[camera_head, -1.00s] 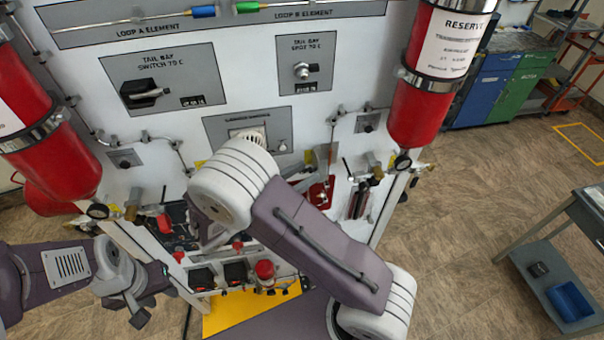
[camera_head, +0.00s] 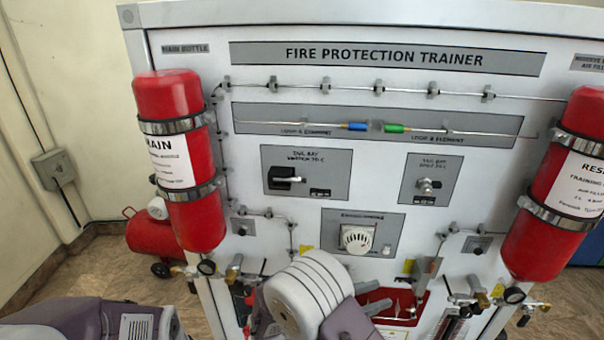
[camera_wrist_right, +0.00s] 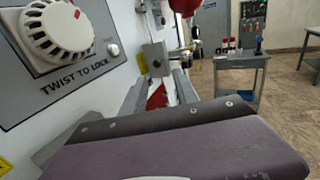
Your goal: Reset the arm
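My right arm (camera_head: 305,295) rises at the bottom middle of the head view, in front of the trainer's lower panel. Its white joint and purple link hide part of that panel. In the right wrist view, the two grey fingers of my right gripper (camera_wrist_right: 163,88) stand apart, with red panel showing between them and nothing held. A white dial (camera_wrist_right: 62,32) marked TWIST TO LOCK is to their left, apart from them; it also shows in the head view (camera_head: 357,239). My left arm (camera_head: 100,322) shows only as a purple and white part at the bottom left; its gripper is out of view.
The fire protection trainer (camera_head: 300,215) fills the head view, with red bottles at its left (camera_head: 176,160) and right (camera_head: 562,190). Valves and gauges jut from its lower edge. A grey cart (camera_wrist_right: 240,63) stands farther off, with open floor around it.

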